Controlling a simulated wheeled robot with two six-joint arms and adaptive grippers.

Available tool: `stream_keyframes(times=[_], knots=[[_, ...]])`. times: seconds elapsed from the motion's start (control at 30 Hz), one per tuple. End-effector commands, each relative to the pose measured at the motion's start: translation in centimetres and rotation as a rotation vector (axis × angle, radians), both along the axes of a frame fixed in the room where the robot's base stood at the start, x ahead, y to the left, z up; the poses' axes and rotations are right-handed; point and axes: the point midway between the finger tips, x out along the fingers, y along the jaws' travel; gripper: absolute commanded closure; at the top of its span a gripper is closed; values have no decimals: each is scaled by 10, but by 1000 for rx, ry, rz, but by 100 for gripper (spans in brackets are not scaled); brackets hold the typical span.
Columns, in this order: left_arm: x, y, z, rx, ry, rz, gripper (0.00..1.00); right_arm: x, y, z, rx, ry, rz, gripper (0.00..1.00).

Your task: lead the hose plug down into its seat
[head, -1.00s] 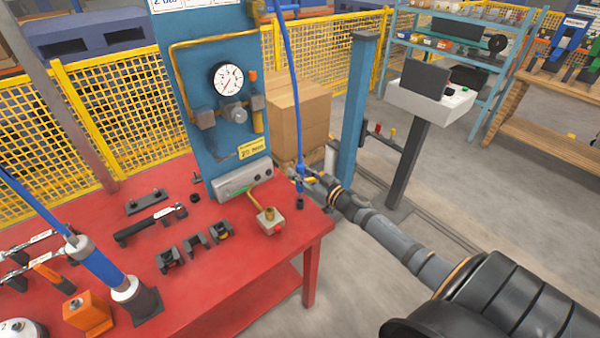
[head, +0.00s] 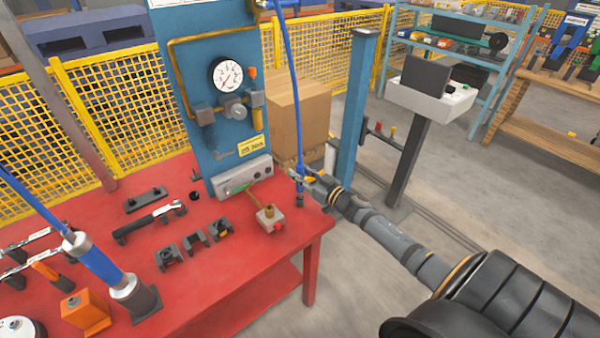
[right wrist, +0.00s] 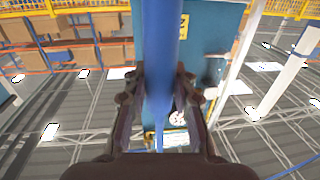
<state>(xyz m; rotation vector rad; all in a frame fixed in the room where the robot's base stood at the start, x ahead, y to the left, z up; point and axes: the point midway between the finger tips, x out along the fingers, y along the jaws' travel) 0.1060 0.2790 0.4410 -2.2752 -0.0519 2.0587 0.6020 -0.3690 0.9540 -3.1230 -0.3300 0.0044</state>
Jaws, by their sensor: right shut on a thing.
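In the right wrist view the blue hose (right wrist: 161,60) runs between the two fingers (right wrist: 160,105). The plug hangs about upright. A small dark seat (head: 299,202) is directly below the plug, at the table corner. The plug's lower end meets or nearly meets it; I cannot tell how deep it sits. My left gripper is not in view.
A brass fitting block (head: 269,217) with a red cap stands just left of the seat. Several black holders (head: 194,243) and a wrench (head: 150,221) lie further left on the red table (head: 240,262). A blue post (head: 355,110) stands right of the corner.

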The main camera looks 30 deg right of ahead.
Motion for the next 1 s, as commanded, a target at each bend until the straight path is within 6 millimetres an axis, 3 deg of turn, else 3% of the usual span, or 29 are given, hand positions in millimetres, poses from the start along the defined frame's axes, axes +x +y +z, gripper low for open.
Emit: stream_keyframes(times=[1.0], knots=[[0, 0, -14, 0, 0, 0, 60, 0, 0, -21, 1, -1, 0, 100]])
